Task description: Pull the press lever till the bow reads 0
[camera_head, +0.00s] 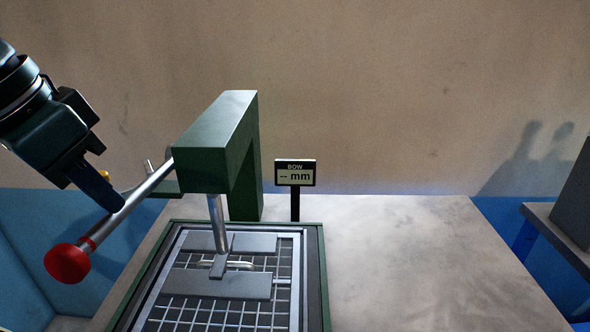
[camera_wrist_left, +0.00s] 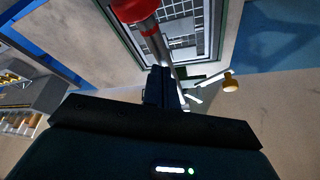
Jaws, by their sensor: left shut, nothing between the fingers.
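The press (camera_head: 215,140) is a green arched frame on the table. Its lever (camera_head: 135,195) is a silver rod sloping down to the left, ending in a red knob (camera_head: 67,262). My left gripper (camera_head: 118,206) is shut and empty, its fingertips at the rod between knob and press; I cannot tell if they touch. In the left wrist view the fingers (camera_wrist_left: 162,88) lie close by the lever rod (camera_wrist_left: 160,48). The press ram (camera_head: 217,225) reaches down to a grey plate over the wire-mesh sieve frame (camera_head: 318,275). The bow display (camera_head: 295,174) reads "-- mm". My right gripper is out of view.
A small yellow knob (camera_head: 104,176) shows behind my left gripper. The table (camera_head: 420,260) is clear to the right of the sieve frame. A grey piece of furniture (camera_head: 565,225) stands at the right edge. A brown wall closes the back.

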